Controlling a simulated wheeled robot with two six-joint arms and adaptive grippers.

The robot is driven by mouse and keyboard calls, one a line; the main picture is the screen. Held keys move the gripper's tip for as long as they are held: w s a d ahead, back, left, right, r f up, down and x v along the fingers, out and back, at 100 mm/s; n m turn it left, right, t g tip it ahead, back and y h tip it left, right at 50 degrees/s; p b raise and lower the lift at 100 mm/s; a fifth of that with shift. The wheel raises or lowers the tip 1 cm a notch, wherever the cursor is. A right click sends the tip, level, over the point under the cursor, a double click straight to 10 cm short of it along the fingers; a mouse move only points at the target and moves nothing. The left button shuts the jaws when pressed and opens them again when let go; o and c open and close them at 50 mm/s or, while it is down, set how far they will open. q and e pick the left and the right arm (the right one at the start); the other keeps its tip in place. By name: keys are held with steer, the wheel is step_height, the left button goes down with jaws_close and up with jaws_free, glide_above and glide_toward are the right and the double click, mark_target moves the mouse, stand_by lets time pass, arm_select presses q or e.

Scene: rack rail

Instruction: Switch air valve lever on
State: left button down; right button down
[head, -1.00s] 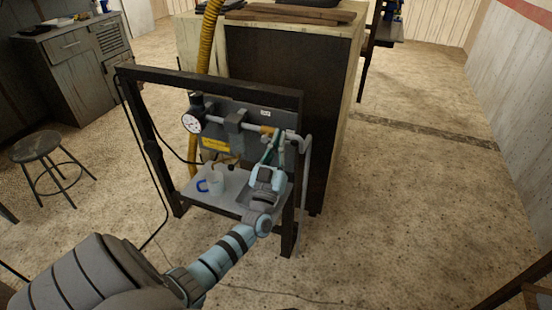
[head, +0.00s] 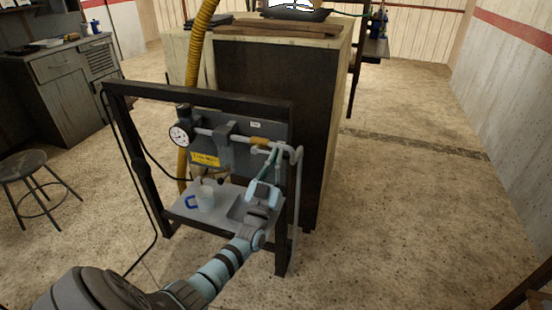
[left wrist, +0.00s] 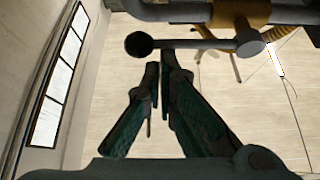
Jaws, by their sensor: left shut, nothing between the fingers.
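The air valve has a brass body (head: 259,142) on the grey pipe across the rack panel; the body also shows at the top of the left wrist view (left wrist: 240,12). Its lever (left wrist: 195,44) is a dark rod with a round knob (left wrist: 139,44), lying sideways just below the pipe in that view. My left gripper (head: 274,152) is in front of the pipe's right end, below the brass body. Its green fingers (left wrist: 160,62) are shut and empty, with tips close to the lever; I cannot tell whether they touch it. My right gripper is out of view.
A dark frame (head: 200,94) surrounds the panel, with a round gauge (head: 180,134) at left. A mug (head: 205,196) stands on the grey shelf (head: 222,211) below. A yellow hose (head: 196,65) hangs behind. The floor at right is clear.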

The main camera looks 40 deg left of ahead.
arm_select(q)
steer(key=shift+f, duration=0.15)
step_height(320, 180, up, 4)
steer(key=p, duration=0.5)
steer(key=v, duration=1)
steer(key=shift+s+d, duration=0.3)
steer(key=shift+s, duration=0.1)
